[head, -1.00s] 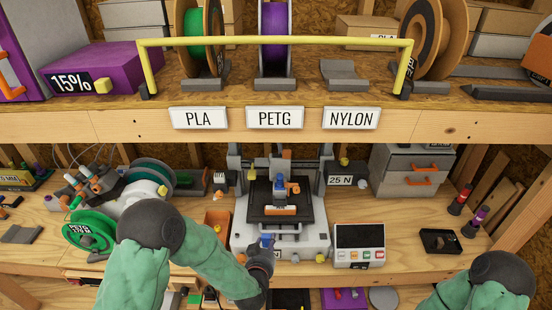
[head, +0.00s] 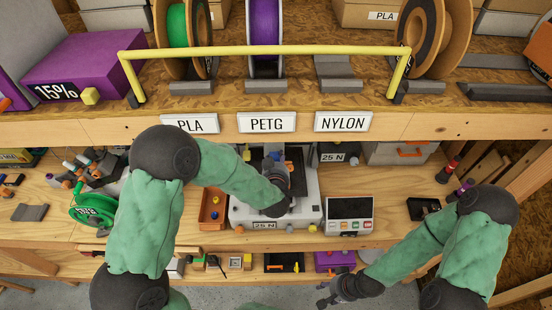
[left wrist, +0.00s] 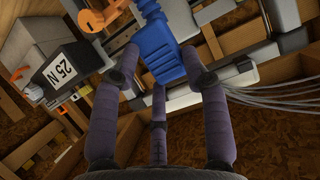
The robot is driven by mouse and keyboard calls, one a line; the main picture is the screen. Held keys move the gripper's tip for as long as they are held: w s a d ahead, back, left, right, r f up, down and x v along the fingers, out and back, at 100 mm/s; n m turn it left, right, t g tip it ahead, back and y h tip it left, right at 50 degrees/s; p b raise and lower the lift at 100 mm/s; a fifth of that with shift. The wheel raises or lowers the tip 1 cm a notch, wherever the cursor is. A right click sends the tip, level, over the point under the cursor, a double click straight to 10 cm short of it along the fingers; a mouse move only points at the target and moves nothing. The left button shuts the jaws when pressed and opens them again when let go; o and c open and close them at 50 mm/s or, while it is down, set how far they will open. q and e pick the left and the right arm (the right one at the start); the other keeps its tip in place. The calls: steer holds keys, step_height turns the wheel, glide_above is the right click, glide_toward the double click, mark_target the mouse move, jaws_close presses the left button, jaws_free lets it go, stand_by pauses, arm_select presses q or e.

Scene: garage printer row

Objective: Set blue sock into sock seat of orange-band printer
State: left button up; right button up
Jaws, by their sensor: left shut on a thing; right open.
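My left gripper (head: 279,172) reaches over the bed of the white-and-grey printer (head: 306,211) from the front. In the left wrist view its purple fingers (left wrist: 160,68) are shut around a ribbed blue piece, the blue sock (left wrist: 158,45). An orange printer part (left wrist: 96,17) shows close beside the sock at the upper left. My arm and gripper hide the printer's orange band and the sock seat in the head view, so I cannot tell whether the sock touches the seat. My right gripper (head: 334,294) is open and empty, low in front of the bench.
A screen unit (head: 350,214) stands right of the printer, an orange bin (head: 213,209) left. A yellow rail (head: 265,50) runs along the shelf above. A 25 N sign (left wrist: 66,70) and grey cables (left wrist: 270,105) show in the wrist view.

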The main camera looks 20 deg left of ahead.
arm_select(q)
steer(key=shift+m, duration=0.3)
step_height(320, 180, down, 6)
steer(key=b, duration=0.4)
steer(key=shift+r, duration=0.1)
stand_by(1.7)
steer(key=shift+s+f+b, duration=0.1)
steer(key=shift+f+b, duration=1.45)
steer(key=shift+f, duration=0.15)
steer(key=o, duration=1.1)
steer(key=shift+r, duration=0.1)
steer(key=v, duration=1.2)
